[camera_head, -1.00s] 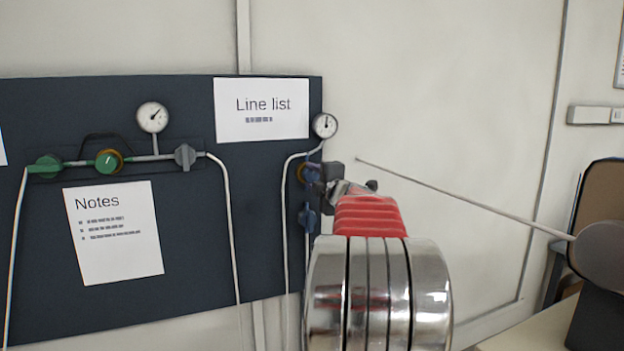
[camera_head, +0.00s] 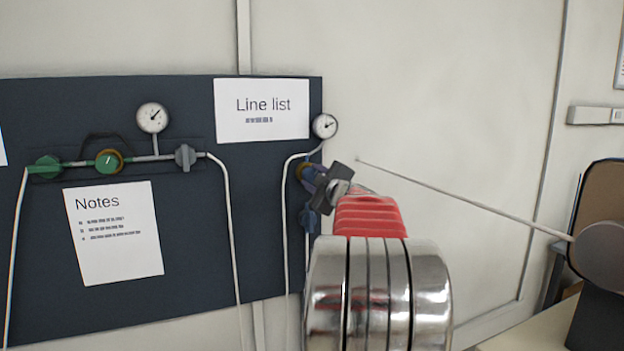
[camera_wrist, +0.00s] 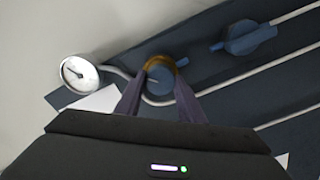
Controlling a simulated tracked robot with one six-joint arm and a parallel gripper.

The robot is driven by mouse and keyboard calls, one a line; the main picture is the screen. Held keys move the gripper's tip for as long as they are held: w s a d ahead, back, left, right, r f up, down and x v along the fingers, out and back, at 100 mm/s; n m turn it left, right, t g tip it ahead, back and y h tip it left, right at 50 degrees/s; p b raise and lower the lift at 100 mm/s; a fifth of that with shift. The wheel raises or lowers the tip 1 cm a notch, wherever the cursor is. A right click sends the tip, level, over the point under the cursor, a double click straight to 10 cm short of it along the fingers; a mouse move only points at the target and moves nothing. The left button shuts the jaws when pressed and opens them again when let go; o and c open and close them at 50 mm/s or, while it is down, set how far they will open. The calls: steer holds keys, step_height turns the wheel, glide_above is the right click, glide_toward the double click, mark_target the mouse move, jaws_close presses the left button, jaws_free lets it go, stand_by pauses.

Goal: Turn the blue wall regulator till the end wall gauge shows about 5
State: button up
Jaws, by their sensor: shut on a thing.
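The blue wall regulator, a round blue knob with a brass ring, is at the right end of the dark panel. In the wrist view the regulator (camera_wrist: 160,80) sits between the two fingers of my gripper (camera_wrist: 158,88), which are shut on it. In the head view my gripper (camera_head: 317,180) is tilted and largely hides the knob; the brass ring (camera_head: 300,171) shows at its left. The end wall gauge (camera_head: 325,126) is just above, its needle pointing to the upper right; its numbers are too small to read. The gauge (camera_wrist: 77,74) also shows at left in the wrist view.
A blue valve handle (camera_head: 309,218) is just below the regulator. A second gauge (camera_head: 152,117) with a green regulator (camera_head: 109,161) and a grey valve (camera_head: 185,157) is further left.

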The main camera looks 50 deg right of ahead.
steer(key=shift+f, duration=0.2)
steer(key=o, duration=1)
steer(key=shift+o, duration=0.2)
steer(key=shift+r, duration=0.1)
steer(key=v, duration=1.3)
steer(key=shift+s+a, duration=0.15)
steer(key=shift+s, duration=0.15)
